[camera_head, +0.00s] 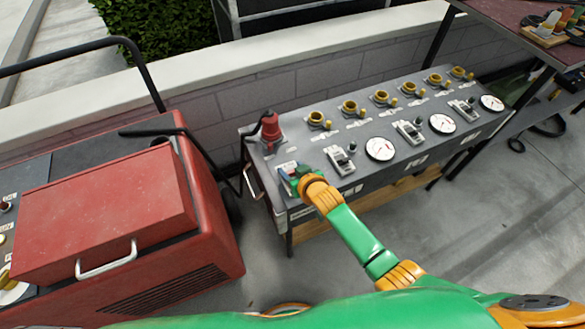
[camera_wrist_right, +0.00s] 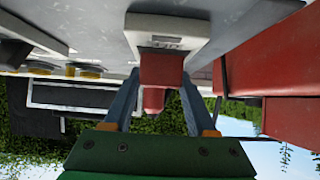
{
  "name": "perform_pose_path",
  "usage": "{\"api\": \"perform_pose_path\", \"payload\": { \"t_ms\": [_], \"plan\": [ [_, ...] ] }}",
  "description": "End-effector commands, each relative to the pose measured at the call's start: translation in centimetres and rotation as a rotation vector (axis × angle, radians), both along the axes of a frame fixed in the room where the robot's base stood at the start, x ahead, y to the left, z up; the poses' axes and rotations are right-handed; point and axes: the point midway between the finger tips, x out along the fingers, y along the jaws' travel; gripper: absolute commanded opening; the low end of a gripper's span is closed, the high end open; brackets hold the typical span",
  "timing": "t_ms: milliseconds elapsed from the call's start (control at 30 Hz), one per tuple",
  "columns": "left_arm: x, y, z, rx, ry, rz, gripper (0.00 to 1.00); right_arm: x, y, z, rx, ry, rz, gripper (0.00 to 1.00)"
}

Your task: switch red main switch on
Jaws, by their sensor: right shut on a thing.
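The grey control panel (camera_head: 365,160) stands on a bench in the head view. At its left end my right gripper (camera_head: 293,178) is down at a white switch plate (camera_head: 287,167), and it covers most of the switch there. In the right wrist view, the red switch (camera_wrist_right: 162,68) sticks out of its white plate (camera_wrist_right: 165,28). My right gripper (camera_wrist_right: 162,88) has its two fingers on either side of the red switch and is shut on it. Whether the switch is on or off cannot be told. My left gripper is not in view.
A red plug (camera_head: 270,131) stands on the panel just behind the gripper. Yellow sockets (camera_head: 350,107), white gauges (camera_head: 380,149) and other switches (camera_head: 340,159) line the panel to the right. A red generator cart (camera_head: 110,215) stands close on the left.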

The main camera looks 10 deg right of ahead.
Motion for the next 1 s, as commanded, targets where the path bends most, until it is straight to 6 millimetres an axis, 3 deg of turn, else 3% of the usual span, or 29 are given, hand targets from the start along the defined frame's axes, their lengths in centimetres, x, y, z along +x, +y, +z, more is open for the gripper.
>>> {"api": "perform_pose_path", "payload": {
  "t_ms": [33,67,167,533,800,1000],
  "plan": [
    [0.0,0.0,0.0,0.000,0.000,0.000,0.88,0.0,0.0,0.0,0.001,-0.002,-0.001,0.02],
    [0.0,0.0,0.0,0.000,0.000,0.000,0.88,0.0,0.0,0.0,0.002,-0.001,0.000,0.60],
    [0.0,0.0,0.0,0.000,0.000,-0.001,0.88,0.0,0.0,0.0,0.001,-0.002,-0.001,0.87],
    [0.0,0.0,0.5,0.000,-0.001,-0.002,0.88,-0.4,-0.1,0.5,0.000,-0.001,0.000,0.88],
    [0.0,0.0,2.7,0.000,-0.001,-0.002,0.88,-4.1,-1.3,3.4,0.000,-0.001,0.001,0.88],
    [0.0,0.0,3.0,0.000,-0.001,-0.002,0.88,-5.5,-1.8,4.2,0.000,-0.001,0.000,0.88]
  ]
}}
